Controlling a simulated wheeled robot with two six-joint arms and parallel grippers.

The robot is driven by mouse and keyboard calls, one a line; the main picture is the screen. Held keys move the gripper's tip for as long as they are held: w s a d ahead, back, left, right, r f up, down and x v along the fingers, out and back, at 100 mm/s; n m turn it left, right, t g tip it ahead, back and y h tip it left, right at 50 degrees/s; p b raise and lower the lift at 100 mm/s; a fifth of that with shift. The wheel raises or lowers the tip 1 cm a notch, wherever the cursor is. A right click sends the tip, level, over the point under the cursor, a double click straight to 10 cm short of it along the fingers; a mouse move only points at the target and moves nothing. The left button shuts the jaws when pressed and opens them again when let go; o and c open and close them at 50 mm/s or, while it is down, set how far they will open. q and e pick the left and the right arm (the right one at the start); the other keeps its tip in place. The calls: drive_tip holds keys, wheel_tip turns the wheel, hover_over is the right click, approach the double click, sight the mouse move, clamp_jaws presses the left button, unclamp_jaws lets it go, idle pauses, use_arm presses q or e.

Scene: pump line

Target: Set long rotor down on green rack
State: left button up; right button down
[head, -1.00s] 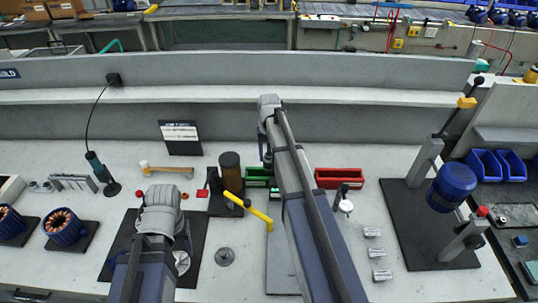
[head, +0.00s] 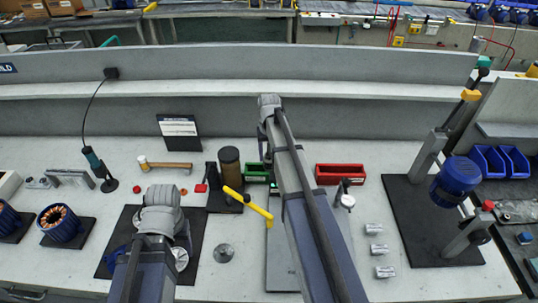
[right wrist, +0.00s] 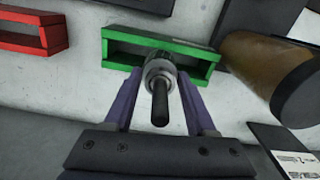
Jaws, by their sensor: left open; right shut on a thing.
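The long rotor (right wrist: 160,105), with a dark shaft and a grey collar, shows end-on in the right wrist view. My right gripper (right wrist: 160,75) is shut on it. The green rack (right wrist: 205,70) is an open-topped tray just beyond the rotor; the rotor's far end overlaps its near wall and opening. I cannot tell whether the rotor touches the rack. In the head view the green rack (head: 256,168) is partly hidden by my right arm, and so is the rotor. My left gripper (head: 163,236) is over the dark mat, open, its fingers mostly hidden by its wrist.
A red rack (head: 340,175) stands to the right of the green one. A brown cylinder (head: 230,168) and a yellow-handled tool (head: 246,204) are close on its left. A press with a blue body (head: 455,180) stands at right.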

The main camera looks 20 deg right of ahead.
drive_tip(key=shift+f+b, duration=0.35)
drive_tip(key=shift+f, duration=0.1)
unclamp_jaws()
idle(0.3)
drive_tip(key=shift+r, duration=0.1)
wheel_tip(320, 180, up, 6)
drive_tip(key=p, duration=0.6)
idle(0.4)
